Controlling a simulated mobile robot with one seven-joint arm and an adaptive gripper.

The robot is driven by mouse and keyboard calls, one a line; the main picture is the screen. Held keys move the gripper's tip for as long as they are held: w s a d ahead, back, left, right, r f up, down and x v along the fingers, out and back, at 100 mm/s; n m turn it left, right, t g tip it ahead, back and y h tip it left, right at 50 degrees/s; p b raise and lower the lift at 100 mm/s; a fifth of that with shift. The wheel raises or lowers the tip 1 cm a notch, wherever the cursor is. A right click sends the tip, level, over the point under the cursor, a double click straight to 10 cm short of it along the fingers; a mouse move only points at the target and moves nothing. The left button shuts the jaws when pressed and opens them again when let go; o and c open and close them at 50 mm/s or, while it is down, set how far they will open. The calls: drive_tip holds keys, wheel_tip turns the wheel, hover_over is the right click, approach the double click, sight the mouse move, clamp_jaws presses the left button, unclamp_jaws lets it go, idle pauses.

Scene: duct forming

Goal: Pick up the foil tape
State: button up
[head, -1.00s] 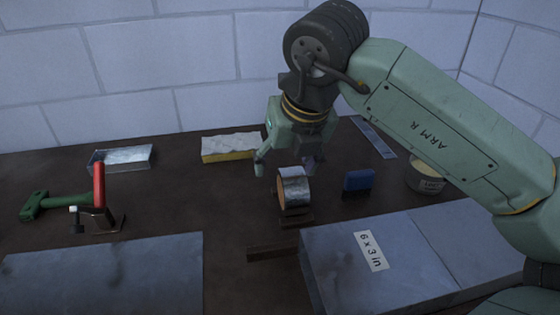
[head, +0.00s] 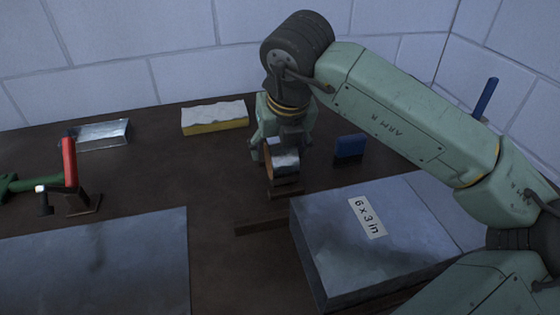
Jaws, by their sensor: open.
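The foil tape (head: 284,161) is a silver roll with a brown core side, standing on edge on a small dark brown stand (head: 285,190) near the middle of the bench. My gripper (head: 277,146) is directly above and behind the roll, pointing down. It is open, with one finger visible at the roll's left side. The other finger is mostly hidden by the roll and my gripper's body, so I cannot tell whether either finger touches the tape.
A sheet (head: 100,262), a red-handled tool (head: 69,165), a metal tray (head: 100,134) and a yellow-white block (head: 215,117) lie left.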

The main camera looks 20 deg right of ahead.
drive_tip(key=shift+x, duration=0.75)
drive_tip(key=shift+c, duration=0.2)
drive_tip(key=shift+r, duration=0.1)
drive_tip(key=c, duration=1.4)
